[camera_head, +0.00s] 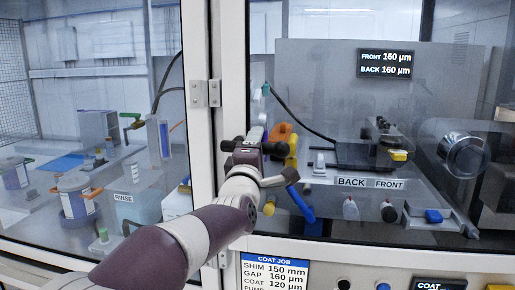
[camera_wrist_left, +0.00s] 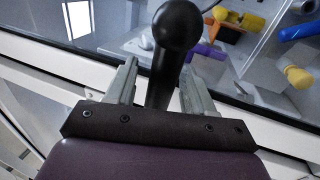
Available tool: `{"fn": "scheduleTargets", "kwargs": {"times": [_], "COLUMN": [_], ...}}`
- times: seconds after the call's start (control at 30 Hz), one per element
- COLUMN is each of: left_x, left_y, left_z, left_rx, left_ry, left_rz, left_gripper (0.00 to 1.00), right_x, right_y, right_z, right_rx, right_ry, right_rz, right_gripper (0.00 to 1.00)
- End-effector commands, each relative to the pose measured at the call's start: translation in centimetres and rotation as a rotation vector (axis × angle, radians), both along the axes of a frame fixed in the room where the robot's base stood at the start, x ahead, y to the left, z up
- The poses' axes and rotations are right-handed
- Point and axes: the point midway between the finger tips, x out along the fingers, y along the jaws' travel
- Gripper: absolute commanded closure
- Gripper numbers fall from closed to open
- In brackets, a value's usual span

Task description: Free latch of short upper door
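A black latch handle with a round ball end (camera_wrist_left: 179,26) shows in the wrist view. Its stem runs down between the two grey fingers of my left gripper (camera_wrist_left: 160,72). The fingers stand apart, with a visible gap on the stem's left side; contact on the right side is unclear. In the head view my left gripper (camera_head: 256,133) is at the white upright post (camera_head: 231,60), by the edge of the glass panel (camera_head: 340,22). The gripper and wrist hide most of the latch there. My right gripper is not in view.
Hinges (camera_head: 206,93) sit on the post to the left. Behind the glass are a display (camera_head: 385,64), a blue-handled tool (camera_head: 301,204) and a rinse container (camera_head: 140,206). A coat job label (camera_head: 274,272) is on the lower panel.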

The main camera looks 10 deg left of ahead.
Motion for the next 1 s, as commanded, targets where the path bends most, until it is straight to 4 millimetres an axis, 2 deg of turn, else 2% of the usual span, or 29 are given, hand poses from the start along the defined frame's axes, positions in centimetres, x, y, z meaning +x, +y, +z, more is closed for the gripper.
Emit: {"fn": "scheduleTargets", "kwargs": {"times": [0.23, 0.33, 0.47, 0.7, 0.83, 1.0], "left_x": [-0.1, -1.0, -3.7, -9.8, -11.5, -12.3], "left_y": [0.0, 0.0, 0.1, 0.3, 0.3, 0.4], "left_z": [-0.2, -0.6, -1.5, -3.1, -3.4, -3.4], "left_rx": [0.002, 0.003, 0.002, 0.0, 0.001, 0.001], "left_ry": [0.001, 0.0, -0.002, -0.003, 0.0, 0.001], "left_rz": [0.0, -0.001, -0.001, -0.001, -0.002, 0.0], "left_gripper": [0.47, 0.47, 0.47, 0.47, 0.47, 0.47], "right_x": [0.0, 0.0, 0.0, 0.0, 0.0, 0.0], "right_y": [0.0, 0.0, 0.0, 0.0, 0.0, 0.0], "right_z": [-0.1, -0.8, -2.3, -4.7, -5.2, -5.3], "right_rx": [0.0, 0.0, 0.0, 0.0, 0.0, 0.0], "right_ry": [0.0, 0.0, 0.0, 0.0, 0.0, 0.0], "right_rz": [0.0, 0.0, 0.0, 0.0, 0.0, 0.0], "right_gripper": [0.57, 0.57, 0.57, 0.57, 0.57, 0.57]}}
